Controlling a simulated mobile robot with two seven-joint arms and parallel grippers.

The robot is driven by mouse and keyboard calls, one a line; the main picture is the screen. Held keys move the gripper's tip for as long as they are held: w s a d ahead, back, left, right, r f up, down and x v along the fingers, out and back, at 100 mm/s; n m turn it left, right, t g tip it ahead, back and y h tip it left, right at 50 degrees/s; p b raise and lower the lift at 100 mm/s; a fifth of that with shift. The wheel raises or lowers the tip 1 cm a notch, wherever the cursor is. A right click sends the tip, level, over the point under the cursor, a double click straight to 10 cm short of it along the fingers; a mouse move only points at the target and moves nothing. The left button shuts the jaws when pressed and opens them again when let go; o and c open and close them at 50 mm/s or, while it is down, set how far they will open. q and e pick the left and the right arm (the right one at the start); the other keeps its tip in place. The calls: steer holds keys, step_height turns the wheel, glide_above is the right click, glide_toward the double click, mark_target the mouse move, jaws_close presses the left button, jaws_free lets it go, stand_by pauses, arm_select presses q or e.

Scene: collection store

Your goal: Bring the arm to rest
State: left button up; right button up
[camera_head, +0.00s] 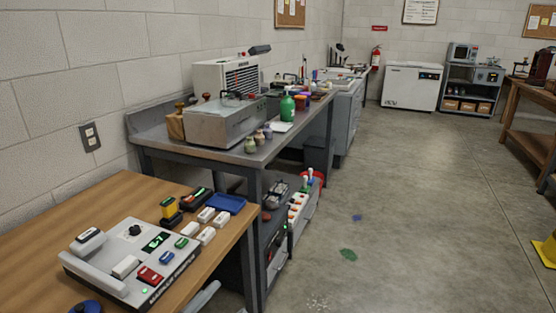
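Neither of my grippers shows in the head view, and no arm can be made out for sure. A grey rounded piece (203,297) shows at the bottom edge beside the wooden table; I cannot tell what it is. What my grippers hold, if anything, is hidden.
A wooden table (40,215) at the lower left bears a grey device (125,262), several small blocks and a blue tray (226,203). A metal bench (150,133) with equipment stands behind it.

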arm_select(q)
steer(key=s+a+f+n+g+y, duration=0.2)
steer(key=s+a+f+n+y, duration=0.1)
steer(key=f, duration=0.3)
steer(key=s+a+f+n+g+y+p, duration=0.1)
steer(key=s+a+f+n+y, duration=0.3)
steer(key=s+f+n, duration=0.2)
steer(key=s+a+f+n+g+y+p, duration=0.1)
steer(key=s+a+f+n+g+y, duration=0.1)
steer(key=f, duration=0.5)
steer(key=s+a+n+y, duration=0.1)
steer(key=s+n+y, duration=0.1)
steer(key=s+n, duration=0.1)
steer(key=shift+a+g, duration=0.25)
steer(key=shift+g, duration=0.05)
